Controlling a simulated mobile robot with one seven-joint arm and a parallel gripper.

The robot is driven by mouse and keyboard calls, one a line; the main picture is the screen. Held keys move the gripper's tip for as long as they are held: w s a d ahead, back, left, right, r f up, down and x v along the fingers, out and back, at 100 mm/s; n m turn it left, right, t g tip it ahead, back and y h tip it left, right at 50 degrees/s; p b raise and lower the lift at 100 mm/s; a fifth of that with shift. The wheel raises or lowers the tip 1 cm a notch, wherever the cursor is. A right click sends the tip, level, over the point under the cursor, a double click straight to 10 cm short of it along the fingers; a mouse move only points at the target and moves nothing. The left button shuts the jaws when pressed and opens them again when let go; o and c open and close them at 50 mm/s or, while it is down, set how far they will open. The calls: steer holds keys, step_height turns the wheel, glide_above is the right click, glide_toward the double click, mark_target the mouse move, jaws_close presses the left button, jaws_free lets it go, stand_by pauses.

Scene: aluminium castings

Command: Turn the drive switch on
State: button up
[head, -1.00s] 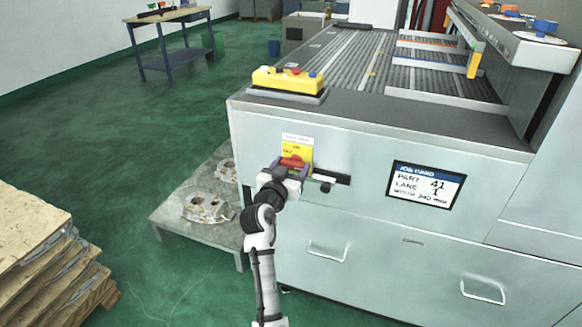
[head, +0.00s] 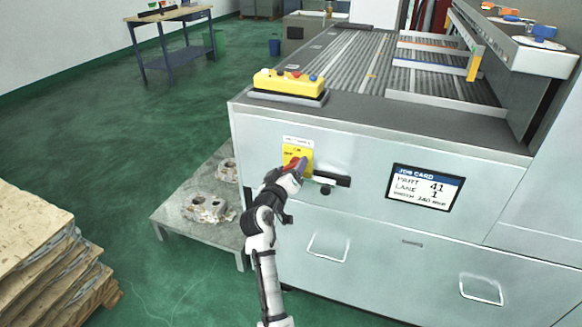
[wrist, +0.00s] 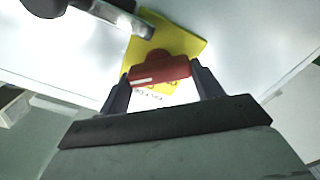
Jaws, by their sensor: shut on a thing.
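The drive switch is a red rotary handle (wrist: 160,68) on a yellow plate (wrist: 190,42) on the machine's front panel. In the wrist view the handle has a white line along it, and the plate looks tilted in the picture. My gripper (wrist: 158,80) is shut on the red handle, one finger at each end of it. In the head view my gripper (head: 291,172) is at the panel, turned at a slant, and hides part of the handle. The yellow plate (head: 297,153) shows above it.
A yellow button box (head: 288,82) stands on the machine top. A job card screen (head: 425,187) is further right. A low pallet with castings (head: 205,208) stands at left.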

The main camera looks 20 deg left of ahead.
steer(key=shift+a+f+n+p, duration=0.1)
steer(key=shift+n+p, duration=1.15)
steer(key=shift+n, duration=1.3)
steer(key=shift+f+n+p, duration=0.1)
steer(key=shift+n+p, duration=1.1)
steer(key=shift+n, duration=1.35)
steer(key=o, duration=1)
steer(key=s+b, duration=0.1)
steer(key=s, duration=0.3)
steer(key=s+b, duration=0.1)
steer(key=s, duration=0.4)
steer(key=s+b, duration=0.1)
steer(key=s, duration=0.3)
steer(key=shift+s+a+b, duration=0.3)
steer(key=shift+s, duration=0.1)
